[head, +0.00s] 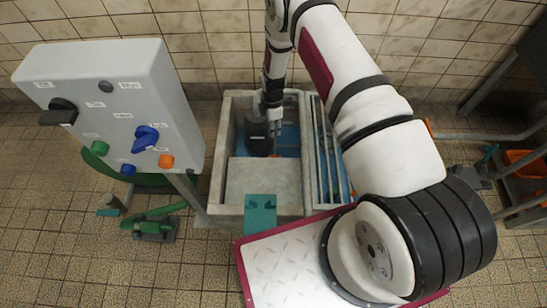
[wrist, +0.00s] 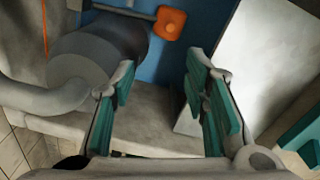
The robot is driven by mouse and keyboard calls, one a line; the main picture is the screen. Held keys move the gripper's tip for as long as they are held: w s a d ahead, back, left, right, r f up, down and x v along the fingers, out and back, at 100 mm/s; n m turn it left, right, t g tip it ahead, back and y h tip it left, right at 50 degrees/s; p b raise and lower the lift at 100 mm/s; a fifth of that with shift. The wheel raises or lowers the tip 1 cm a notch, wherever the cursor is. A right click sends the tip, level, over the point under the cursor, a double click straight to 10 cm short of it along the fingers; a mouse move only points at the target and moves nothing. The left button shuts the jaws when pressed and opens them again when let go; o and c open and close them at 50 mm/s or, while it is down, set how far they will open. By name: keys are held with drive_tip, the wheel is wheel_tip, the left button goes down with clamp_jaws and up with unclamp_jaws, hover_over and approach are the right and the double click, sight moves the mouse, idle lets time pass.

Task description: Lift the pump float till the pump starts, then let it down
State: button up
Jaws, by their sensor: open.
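The orange float (wrist: 169,23) shows at the top of the wrist view, beside a thin grey rod and over the blue pit bottom or water. In the head view a small orange spot low in the pit may be it, but I cannot tell. A grey cylindrical body (wrist: 85,68), likely the pump, lies left of it with a thick pipe. My gripper (wrist: 160,65) is open and empty, its teal-padded fingers apart. The float is ahead of the fingertips, not between them. In the head view my arm reaches down into the concrete pit (head: 229,140), and the fingers are hard to make out.
A grey control box (head: 120,90) with a blue switch (head: 146,138), an orange button (head: 166,160) and other knobs stands left of the pit. A grating (head: 325,150) lies along the pit's right side. A pale slab (head: 262,180) covers its front. Pit walls are close around my gripper.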

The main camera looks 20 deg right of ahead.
drive_tip(key=n, duration=0.1)
approach(274, 156)
wheel_tip(274, 156, down, 9)
drive_tip(key=b, duration=0.5)
drive_tip(key=shift+f, duration=0.25)
drive_tip(key=shift+w, duration=0.1)
clamp_jaws()
